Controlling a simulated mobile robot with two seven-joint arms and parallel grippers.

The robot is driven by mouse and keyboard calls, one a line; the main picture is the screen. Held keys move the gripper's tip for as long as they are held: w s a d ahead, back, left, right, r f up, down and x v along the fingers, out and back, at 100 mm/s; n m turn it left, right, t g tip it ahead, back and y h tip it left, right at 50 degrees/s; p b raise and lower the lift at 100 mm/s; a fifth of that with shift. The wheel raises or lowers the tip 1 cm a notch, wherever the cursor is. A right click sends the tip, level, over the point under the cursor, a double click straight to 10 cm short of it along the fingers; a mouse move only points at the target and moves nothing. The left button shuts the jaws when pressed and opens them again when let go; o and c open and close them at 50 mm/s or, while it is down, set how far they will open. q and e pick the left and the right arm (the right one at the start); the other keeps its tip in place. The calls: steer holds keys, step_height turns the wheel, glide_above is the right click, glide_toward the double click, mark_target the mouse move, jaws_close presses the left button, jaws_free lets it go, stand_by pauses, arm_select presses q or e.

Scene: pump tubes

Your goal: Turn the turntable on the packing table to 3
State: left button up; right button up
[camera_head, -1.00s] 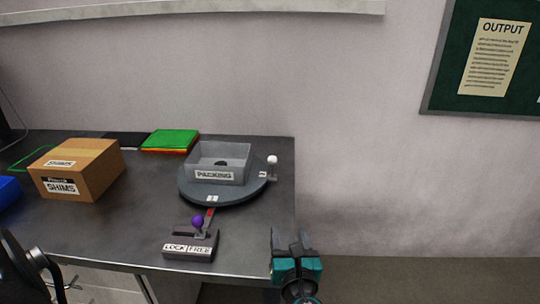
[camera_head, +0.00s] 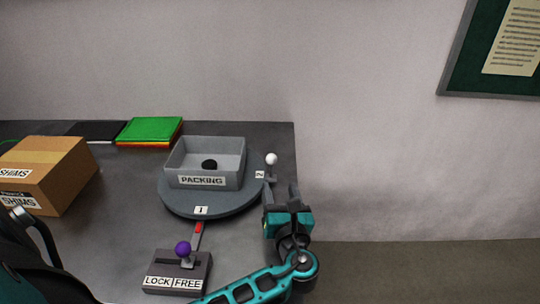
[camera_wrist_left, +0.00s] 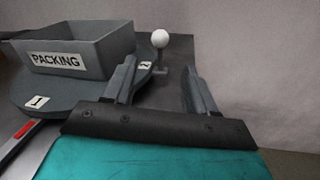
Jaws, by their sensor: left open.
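The round grey turntable (camera_head: 225,207) stands on the packing table (camera_head: 120,225) and bears a grey bin labelled PACKING (camera_head: 201,181). Label 1 (camera_head: 201,210) is at its front, by the red pointer (camera_head: 198,229); label 2 (camera_head: 260,174) is at its right. Label 3 is not visible. A white ball knob (camera_head: 271,159) stands on a short post at the right rim. My left gripper (camera_head: 281,190) is open and empty, just in front of the knob. In the left wrist view the knob (camera_wrist_left: 160,38) is beyond the fingers (camera_wrist_left: 157,85), apart from them. My right gripper is not in view.
A SHIMS carton (camera_head: 50,172) and green folders (camera_head: 150,130) are at left. The table's right edge is close to the knob.

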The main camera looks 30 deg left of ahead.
mark_target(272, 164)
arm_select(q)
steer(key=b+x, duration=0.1)
steer(key=x, duration=1.1)
steer(key=shift+w+a, duration=0.1)
steer(key=shift+a, duration=0.05)
jaws_close()
